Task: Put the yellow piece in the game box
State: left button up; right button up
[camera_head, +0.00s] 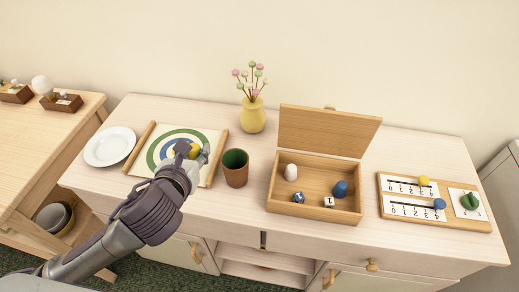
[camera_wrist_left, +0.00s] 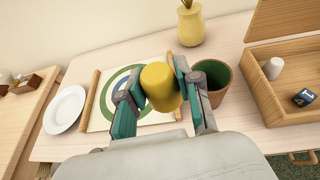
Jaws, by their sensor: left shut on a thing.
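The yellow piece (camera_wrist_left: 161,86) is between the fingers of my left gripper (camera_wrist_left: 155,92), which is shut on it. In the head view the piece (camera_head: 193,149) shows at the fingertips of my left gripper (camera_head: 190,152), in front of the round target mat (camera_head: 146,150). I cannot tell how far above the mat it is. The game box (camera_head: 284,201) is a wooden box with its lid (camera_head: 327,131) open. My right gripper is not in view.
A green-brown cup (camera_head: 236,172) stands between the mat and the box. A yellow vase (camera_head: 253,116) with flowers stands behind it. A white plate (camera_head: 110,146) is at left, a wooden score board (camera_head: 400,207) at right.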

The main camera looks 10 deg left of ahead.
aim_at(315, 180)
jog(key=k+l+z, duration=0.15)
jog(key=k+z, duration=0.15)
jog(key=k+l+z, duration=0.3)
jog(key=j+z, duration=0.1)
jog(key=z, duration=0.5)
jog(key=i, duration=0.05)
